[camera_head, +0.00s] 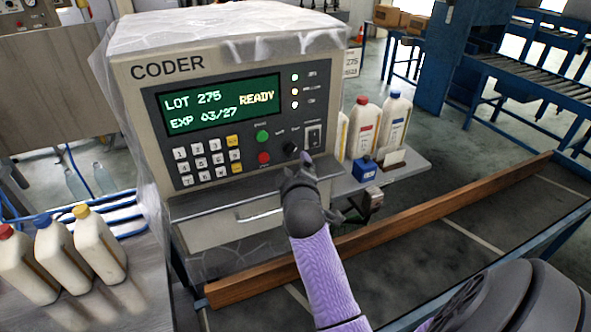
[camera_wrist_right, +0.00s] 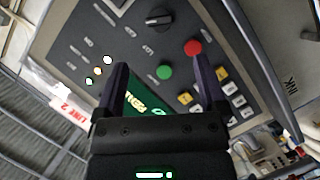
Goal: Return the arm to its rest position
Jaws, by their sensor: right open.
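The coder (camera_head: 150,90) stands in the middle of the head view, with a lit green screen (camera_head: 218,104) reading LOT 275, EXP 03/27 and READY. My right gripper (camera_head: 303,160) is in front of the panel's lower right, near the black knob (camera_head: 290,148) and the switch (camera_head: 314,135). In the right wrist view its two fingers (camera_wrist_right: 160,75) are spread apart with nothing between them. The red button (camera_wrist_right: 193,48), the green button (camera_wrist_right: 165,71) and the knob (camera_wrist_right: 158,19) show beyond the fingertips. Whether a fingertip touches the panel cannot be told. My left gripper is not in view.
Several capped bottles stand at the lower left (camera_head: 62,258) and on a shelf right of the coder (camera_head: 393,122). A small blue box (camera_head: 365,169) sits on that shelf. A long wooden beam (camera_head: 400,228) runs below, and a blue roller conveyor (camera_head: 530,60) stands behind.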

